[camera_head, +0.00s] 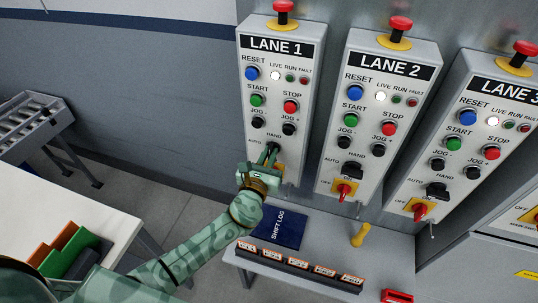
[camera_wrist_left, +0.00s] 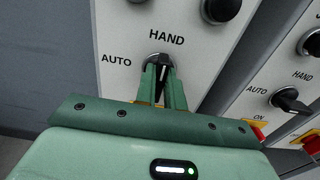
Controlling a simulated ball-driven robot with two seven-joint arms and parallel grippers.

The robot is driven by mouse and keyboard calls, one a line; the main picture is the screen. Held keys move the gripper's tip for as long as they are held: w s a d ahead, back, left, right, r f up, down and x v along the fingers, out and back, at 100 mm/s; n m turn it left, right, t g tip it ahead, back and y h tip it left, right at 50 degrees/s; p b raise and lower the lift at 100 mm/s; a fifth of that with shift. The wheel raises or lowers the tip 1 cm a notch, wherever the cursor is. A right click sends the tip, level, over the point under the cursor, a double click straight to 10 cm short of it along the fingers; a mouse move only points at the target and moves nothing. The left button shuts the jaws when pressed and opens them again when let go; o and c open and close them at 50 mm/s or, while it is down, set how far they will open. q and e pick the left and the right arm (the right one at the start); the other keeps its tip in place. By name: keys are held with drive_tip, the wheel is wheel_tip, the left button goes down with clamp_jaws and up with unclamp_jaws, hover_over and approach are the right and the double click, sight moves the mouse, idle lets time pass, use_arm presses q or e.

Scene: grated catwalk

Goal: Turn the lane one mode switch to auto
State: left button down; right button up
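The lane 1 panel (camera_head: 281,100) is a tall light-grey box with the lane 1 mode switch low on its face, partly hidden by my gripper in the head view. In the left wrist view the lane 1 mode switch (camera_wrist_left: 161,61) is a black knob below the HAND label, with AUTO to its left. Its handle stands about upright, toward HAND. My left gripper (camera_head: 268,154) is at this switch; its two green fingers (camera_wrist_left: 162,76) stand close on either side of the handle and look shut on it. My right gripper is out of view.
The lane 2 panel (camera_head: 375,115) and lane 3 panel (camera_head: 481,90) stand to the right, with similar switches. Below are a grey bench holding a blue shift log (camera_head: 279,228) and a row of tags (camera_head: 299,264). A white table (camera_head: 75,200) is at left.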

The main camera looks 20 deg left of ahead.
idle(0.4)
use_arm(q)
drive_tip(key=n+b, duration=0.1)
drive_tip(key=n, duration=0.1)
drive_tip(key=n+b, duration=0.2)
drive_tip(key=shift+a+f, duration=0.1)
drive_tip(key=shift+f, duration=0.1)
drive_tip(key=shift+a+f+n+b, duration=0.1)
drive_tip(key=shift+n+b, duration=1.1)
drive_tip(key=shift+n, duration=2.3)
drive_tip(key=shift+a+n+b, duration=0.1)
drive_tip(key=shift+n+b, duration=1.1)
drive_tip(key=shift+n, duration=2.3)
drive_tip(key=c, duration=1.5)
unclamp_jaws()
drive_tip(key=shift+s, duration=0.1)
